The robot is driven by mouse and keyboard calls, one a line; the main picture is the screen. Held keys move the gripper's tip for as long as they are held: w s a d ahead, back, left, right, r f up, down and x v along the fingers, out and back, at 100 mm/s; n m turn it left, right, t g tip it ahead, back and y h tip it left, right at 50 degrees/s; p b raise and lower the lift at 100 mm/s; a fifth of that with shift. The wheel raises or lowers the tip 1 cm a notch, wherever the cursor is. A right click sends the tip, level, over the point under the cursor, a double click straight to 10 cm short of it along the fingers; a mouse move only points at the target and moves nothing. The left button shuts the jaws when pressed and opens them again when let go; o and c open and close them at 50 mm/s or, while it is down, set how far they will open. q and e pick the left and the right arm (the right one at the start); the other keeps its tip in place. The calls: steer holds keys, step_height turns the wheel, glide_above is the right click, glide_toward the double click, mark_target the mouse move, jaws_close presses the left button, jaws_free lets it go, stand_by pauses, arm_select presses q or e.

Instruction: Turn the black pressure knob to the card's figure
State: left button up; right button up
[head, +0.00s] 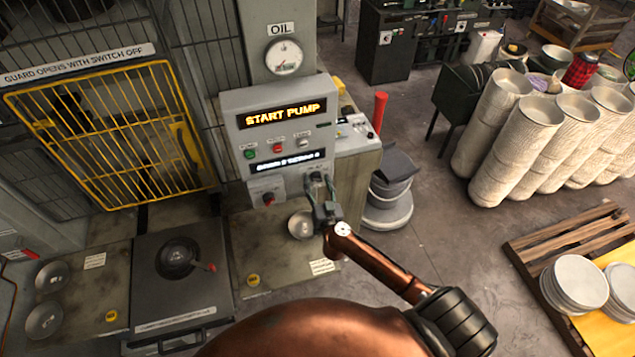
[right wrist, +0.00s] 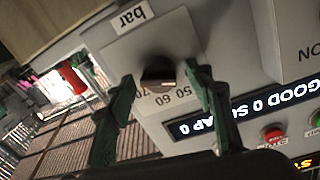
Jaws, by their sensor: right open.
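The black pressure knob (right wrist: 158,70) sits on a grey plate marked "bar", with the figures 50, 60 and perhaps 70 beside it in the right wrist view. My right gripper (right wrist: 162,80) is open, with one dark green finger on each side of the knob in that view; I cannot tell whether they touch it. In the head view my right gripper (head: 321,190) is at the lower right of the control panel (head: 228,122) and largely hides the knob. Small white cards lie on the bench, one below my gripper (head: 322,266), too small to read. My left gripper is not in view.
The panel display (head: 282,114) reads "START PUMP". Green, red and white buttons and a red-handled switch (head: 268,198) sit nearby. A yellow guard (head: 110,132) stands left.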

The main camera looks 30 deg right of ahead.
steer(key=c, duration=1.1)
